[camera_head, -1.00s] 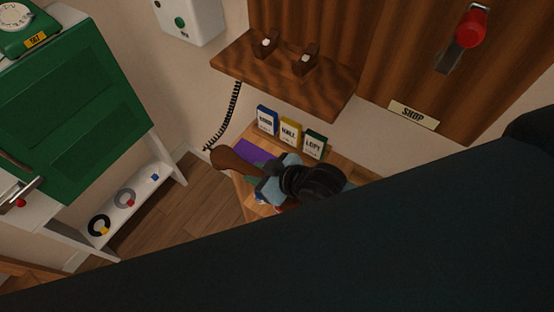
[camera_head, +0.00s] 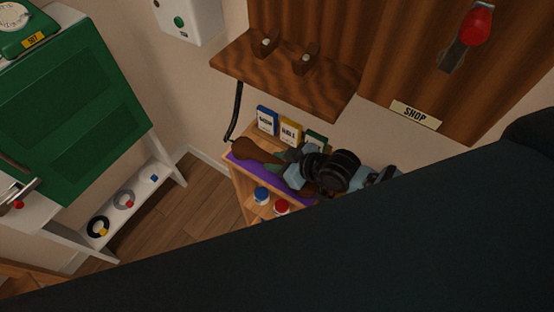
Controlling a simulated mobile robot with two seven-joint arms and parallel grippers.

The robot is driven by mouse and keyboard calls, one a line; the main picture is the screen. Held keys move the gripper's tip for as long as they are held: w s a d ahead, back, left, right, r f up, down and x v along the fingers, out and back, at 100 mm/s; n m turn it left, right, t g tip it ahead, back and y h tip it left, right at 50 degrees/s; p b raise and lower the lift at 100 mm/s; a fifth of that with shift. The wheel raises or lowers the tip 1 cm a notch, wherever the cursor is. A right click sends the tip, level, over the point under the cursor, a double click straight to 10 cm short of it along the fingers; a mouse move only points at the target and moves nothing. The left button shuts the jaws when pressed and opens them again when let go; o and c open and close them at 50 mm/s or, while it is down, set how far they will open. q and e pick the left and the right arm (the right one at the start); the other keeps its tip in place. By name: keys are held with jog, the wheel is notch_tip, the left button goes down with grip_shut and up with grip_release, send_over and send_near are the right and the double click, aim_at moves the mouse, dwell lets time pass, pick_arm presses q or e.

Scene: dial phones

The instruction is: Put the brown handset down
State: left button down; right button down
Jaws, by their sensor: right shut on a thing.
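The brown handset (camera_head: 256,150) is in the head view at the middle, over the purple mat (camera_head: 242,163) on a small wooden shelf unit. Its near end shows on the left, and the rest is partly hidden by my gripper. I cannot tell whether it touches the mat. A dark cord (camera_head: 236,112) runs up from it toward the wall shelf. My right gripper (camera_head: 293,175) is shut on the handset. The wooden cradle (camera_head: 285,55) on the wall shelf above is empty. My left gripper is out of view.
Blue, yellow and green labelled cards (camera_head: 290,132) stand behind the mat. A blue-topped jar (camera_head: 262,195) and a red-topped jar (camera_head: 281,206) are below it. A green cabinet (camera_head: 75,125) stands left. My dark arm covers the lower right.

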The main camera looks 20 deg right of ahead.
jog(key=shift+f, duration=0.1)
jog(key=c, duration=1.1)
grip_release()
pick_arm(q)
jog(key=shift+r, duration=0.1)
